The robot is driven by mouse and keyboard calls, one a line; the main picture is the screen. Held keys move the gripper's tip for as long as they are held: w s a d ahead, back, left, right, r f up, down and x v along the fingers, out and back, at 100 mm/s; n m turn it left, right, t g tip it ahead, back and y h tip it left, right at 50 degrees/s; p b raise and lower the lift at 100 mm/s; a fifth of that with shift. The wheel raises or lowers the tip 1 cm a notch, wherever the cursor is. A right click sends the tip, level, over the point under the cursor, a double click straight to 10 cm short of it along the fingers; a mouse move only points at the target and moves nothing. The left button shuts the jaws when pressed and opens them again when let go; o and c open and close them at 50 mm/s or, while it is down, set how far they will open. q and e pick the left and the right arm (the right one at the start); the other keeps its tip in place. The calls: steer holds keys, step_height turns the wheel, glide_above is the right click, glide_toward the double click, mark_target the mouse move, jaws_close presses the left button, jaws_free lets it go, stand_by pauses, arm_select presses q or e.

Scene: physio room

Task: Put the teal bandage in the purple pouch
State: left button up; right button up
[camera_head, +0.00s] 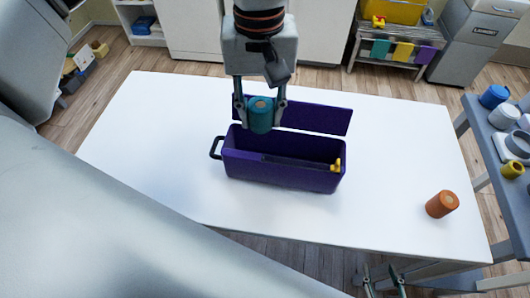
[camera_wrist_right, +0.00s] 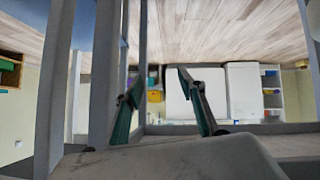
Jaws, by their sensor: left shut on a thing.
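The teal bandage (camera_head: 261,118) is a short upright roll held between the fingers of my left gripper (camera_head: 260,108), which is shut on it. The purple pouch (camera_head: 285,182) stands open on the white table, its lid (camera_head: 315,117) raised at the back. The bandage appears above the back left part of the pouch opening and hides part of the rim and lid. The pouch's inside looks dark, with a dark strip along it. My right gripper (camera_head: 384,282) is at the bottom edge, away from the pouch; its fingers (camera_wrist_right: 167,103) are apart and empty in the right wrist view.
A grey side table (camera_head: 500,150) holds several items.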

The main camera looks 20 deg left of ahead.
arm_select(q)
step_height(320, 180, down, 14)
steer(key=shift+r+b, duration=0.2)
steer(key=shift+b, duration=0.75)
steer(key=o, duration=1.1)
steer(key=shift+r, duration=0.1)
step_height(320, 180, up, 12)
steer(key=shift+r+p, duration=0.1)
steer(key=shift+p, duration=0.85)
